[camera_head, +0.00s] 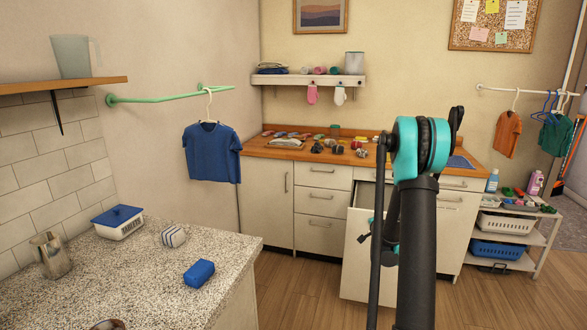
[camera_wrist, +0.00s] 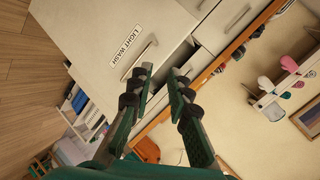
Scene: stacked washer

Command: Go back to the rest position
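My gripper (camera_wrist: 160,74) shows in the wrist view with its two fingers apart and nothing between them. It faces a white drawer front (camera_wrist: 108,32) labelled "LIGHT WASH", and one fingertip overlaps the drawer's handle (camera_wrist: 146,50); I cannot tell whether they touch. In the head view the drawer front (camera_head: 358,265) stands out from the white cabinet, so the drawer is pulled open. My teal and black arm (camera_head: 420,150) rises in front of it and hides part of the drawer and most of my gripper.
A speckled counter (camera_head: 120,285) at the left holds a blue-lidded box (camera_head: 118,222), a metal jug (camera_head: 50,256) and a blue block (camera_head: 199,273). A shelf cart (camera_head: 530,212) with baskets stands right. Wooden floor (camera_head: 290,290) is clear between the counter and the drawer.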

